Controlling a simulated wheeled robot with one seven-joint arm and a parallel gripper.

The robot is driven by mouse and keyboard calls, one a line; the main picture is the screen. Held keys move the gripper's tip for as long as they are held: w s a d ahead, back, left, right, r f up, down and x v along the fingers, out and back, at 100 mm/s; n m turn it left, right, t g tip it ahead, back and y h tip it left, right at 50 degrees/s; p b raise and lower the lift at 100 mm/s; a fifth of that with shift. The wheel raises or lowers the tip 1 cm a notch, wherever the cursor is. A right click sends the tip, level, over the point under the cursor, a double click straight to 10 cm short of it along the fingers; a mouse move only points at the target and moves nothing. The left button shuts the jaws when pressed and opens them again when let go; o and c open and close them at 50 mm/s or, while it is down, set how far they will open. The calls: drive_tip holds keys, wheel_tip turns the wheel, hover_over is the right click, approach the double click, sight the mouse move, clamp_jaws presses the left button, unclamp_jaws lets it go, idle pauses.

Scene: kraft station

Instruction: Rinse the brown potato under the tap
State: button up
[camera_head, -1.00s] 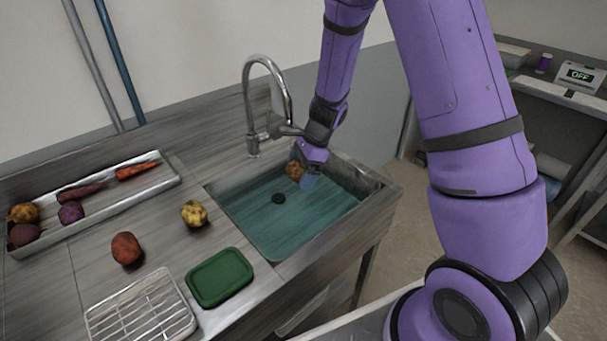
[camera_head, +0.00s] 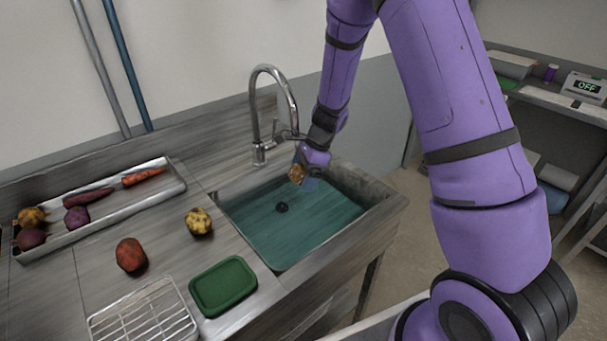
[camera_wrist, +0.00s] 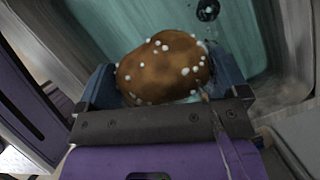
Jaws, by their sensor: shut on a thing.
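The brown potato (camera_wrist: 160,72) is held between the two blue fingers of my gripper (camera_wrist: 165,85) in the wrist view. White droplets or bubbles dot its skin. In the head view my gripper (camera_head: 306,178) holds the potato (camera_head: 296,174) over the back part of the sink basin (camera_head: 262,235), just right of the curved metal tap (camera_head: 272,105). A thin pale streak shows near the potato's right side in the wrist view; I cannot tell whether it is running water. The basin's dark drain (camera_head: 282,207) lies below.
A yellow potato (camera_head: 198,221), a red potato (camera_head: 130,254), a green sponge or lid (camera_head: 223,286) and a wire rack (camera_head: 145,316) lie left of the sink. A metal tray (camera_head: 120,205) holds several vegetables. A shelf with a display reading OFF (camera_head: 584,87) stands at right.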

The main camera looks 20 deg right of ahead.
drive_tip(key=shift+d, duration=0.15)
drive_tip(key=shift+s+d, duration=0.1)
drive_tip(key=shift+d, duration=0.35)
drive_tip(key=shift+a, duration=0.1)
drive_tip(key=shift+a, duration=0.5)
drive_tip(key=shift+d, duration=0.2)
drive_tip(key=shift+d, duration=0.4)
idle(0.4)
drive_tip(key=s+a, duration=0.1)
drive_tip(key=s, duration=0.7)
drive_tip(key=shift+a, duration=0.15)
idle(0.4)
idle(1.2)
